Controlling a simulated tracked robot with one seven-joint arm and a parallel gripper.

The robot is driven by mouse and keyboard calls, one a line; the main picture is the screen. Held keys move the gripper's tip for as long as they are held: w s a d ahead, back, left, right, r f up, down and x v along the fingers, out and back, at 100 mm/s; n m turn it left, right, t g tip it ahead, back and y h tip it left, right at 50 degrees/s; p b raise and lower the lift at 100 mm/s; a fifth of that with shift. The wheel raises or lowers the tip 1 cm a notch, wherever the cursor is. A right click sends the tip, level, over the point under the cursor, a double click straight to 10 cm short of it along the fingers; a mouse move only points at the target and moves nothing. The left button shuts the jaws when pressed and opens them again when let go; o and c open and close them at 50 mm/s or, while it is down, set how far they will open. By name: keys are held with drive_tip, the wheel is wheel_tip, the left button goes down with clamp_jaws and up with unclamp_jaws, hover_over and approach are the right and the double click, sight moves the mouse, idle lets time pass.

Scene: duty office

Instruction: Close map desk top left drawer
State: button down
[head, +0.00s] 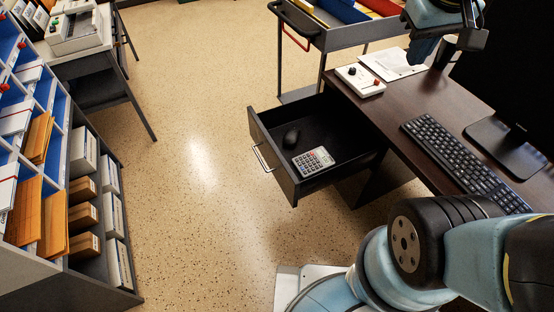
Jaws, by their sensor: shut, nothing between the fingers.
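The dark desk (415,95) stands on the right. Its drawer (325,178) is pulled well out to the left, over the floor. The drawer front (270,152) faces left and carries a metal bar handle (262,158). A black mouse (291,138) and a grey calculator (313,161) lie in the drawer. My gripper (421,52) is at the top right, above the far part of the desk, well apart from the drawer. It looks shut and empty, and its tips are hard to make out.
A cart (350,38) stands beyond the drawer. A shelf unit (125,285) stands left. Floor (200,190) left of the drawer is clear.

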drive_tip(key=w+a+f+n+g+h, duration=0.25)
drive_tip(key=w+a+f+n, duration=0.35)
drive_tip(key=a+f, duration=0.3)
drive_tip(key=n+h, duration=0.2)
drive_tip(key=n, duration=0.3)
hover_over(284, 169)
drive_tip(key=w+d, duration=0.2)
drive_tip(key=d, duration=0.2)
wheel_tip(284, 169, down, 7)
drive_tip(key=s+a+f+n+t+h, duration=0.15)
drive_tip(key=s+a+f+n, duration=0.3)
drive_tip(key=a+f, duration=0.45)
drive_tip(key=s+a+f+n+t+h, duration=0.15)
drive_tip(key=s+a+f+n, duration=0.4)
drive_tip(key=f, duration=0.55)
drive_tip(key=shift+y, duration=0.25)
drive_tip(key=x, duration=0.3)
drive_tip(key=w+x, duration=0.1)
drive_tip(key=x, duration=0.3)
drive_tip(key=w+r+x, duration=0.1)
drive_tip(key=x, duration=0.3)
drive_tip(key=shift+w, duration=0.25)
drive_tip(key=shift+w+d, duration=0.3)
drive_tip(key=shift+d, duration=0.2)
drive_tip(key=shift+d+t, duration=0.1)
drive_tip(key=shift+t, duration=0.15)
